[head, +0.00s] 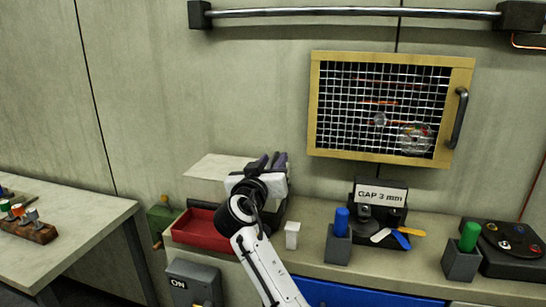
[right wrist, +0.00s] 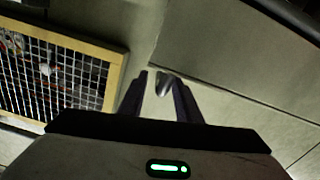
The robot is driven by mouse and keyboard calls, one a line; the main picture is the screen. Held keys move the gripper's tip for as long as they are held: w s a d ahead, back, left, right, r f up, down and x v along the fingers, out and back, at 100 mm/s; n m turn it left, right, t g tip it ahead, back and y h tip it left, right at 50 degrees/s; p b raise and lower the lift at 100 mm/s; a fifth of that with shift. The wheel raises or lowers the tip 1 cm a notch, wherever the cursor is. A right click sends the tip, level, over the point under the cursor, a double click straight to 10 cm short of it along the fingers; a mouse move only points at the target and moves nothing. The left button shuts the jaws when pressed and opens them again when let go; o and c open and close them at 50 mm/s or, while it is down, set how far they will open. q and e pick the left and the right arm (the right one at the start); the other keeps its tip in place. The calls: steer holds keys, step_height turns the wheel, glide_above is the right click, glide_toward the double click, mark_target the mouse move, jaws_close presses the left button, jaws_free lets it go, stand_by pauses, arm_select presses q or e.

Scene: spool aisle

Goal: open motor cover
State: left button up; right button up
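The motor cover (head: 314,100) is a yellow-framed wire-mesh panel on the wall, and it looks closed. Its dark upright handle (head: 459,118) is on the right side of the frame. Coloured parts show behind the mesh. My right gripper (head: 270,160) is left of and below the cover, over the bench's red tray, apart from the handle. In the right wrist view its two dark fingers stand apart, with a small grey metallic thing, unclear what, showing between them. The cover's frame (right wrist: 118,78) shows at left in that view. My left gripper is not in view.
The bench holds a red tray (head: 196,231), a white block (head: 292,235), a blue cylinder (head: 341,222) in a grey holder, a "GAP 3 mm" sign (head: 380,194), a green cylinder (head: 469,236) and a black control box (head: 510,245). A grey rail (head: 350,12) runs above the cover.

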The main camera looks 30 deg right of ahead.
steer(key=shift+w+d, duration=0.25)
steer(key=shift+d, duration=0.05)
steer(key=shift+w+d, duration=0.1)
steer(key=c, duration=0.8)
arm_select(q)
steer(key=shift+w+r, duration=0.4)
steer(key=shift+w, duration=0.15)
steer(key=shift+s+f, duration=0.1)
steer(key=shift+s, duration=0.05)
arm_select(e)
steer(key=shift+w, duration=0.1)
